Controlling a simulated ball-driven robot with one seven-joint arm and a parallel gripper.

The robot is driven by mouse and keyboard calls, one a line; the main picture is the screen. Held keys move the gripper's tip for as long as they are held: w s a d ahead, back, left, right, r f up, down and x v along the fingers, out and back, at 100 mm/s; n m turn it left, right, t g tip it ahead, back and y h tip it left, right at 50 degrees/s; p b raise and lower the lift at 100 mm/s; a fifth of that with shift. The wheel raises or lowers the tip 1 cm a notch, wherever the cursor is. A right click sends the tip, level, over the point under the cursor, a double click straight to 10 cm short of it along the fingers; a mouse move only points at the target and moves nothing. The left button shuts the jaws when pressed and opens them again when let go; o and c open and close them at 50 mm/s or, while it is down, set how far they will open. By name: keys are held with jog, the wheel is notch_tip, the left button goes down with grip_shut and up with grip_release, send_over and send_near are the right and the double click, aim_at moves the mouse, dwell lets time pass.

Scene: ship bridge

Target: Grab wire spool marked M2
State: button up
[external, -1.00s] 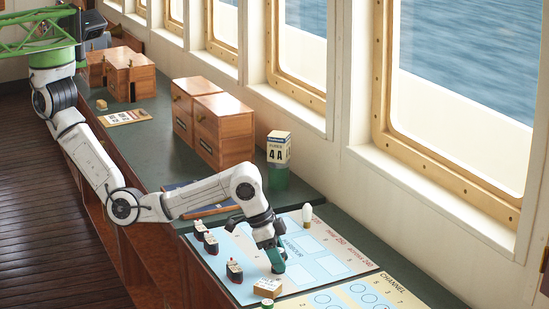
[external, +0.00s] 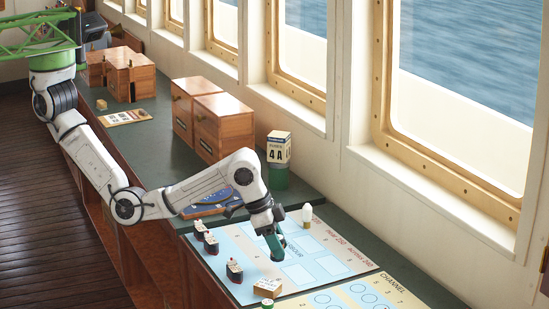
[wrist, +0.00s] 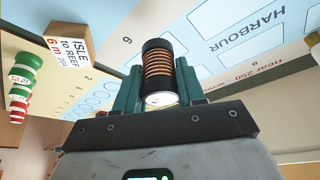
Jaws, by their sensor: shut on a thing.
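A wire spool (wrist: 158,62) with black ends and copper-coloured windings sits between the two green fingers of my gripper (wrist: 159,82) in the wrist view. My gripper is shut on it. No M2 mark is legible on the side that shows. In the external view my gripper (external: 275,246) points down over the blue harbour chart (external: 240,252); the spool is hard to make out there.
Several toy ships, one a dark ship (external: 234,271), stand along the chart's left side. A labelled block (external: 267,288) is at its front edge. The yellow channel chart (external: 350,296) adjoins in front.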

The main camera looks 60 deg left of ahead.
jog(key=s+a+r+p, duration=0.6)
jog(key=s+r, duration=0.3)
jog(key=s, duration=0.3)
jog(key=shift+a+r+p, duration=0.15)
jog(key=shift+a+p, duration=0.2)
jog(key=shift+a, duration=0.05)
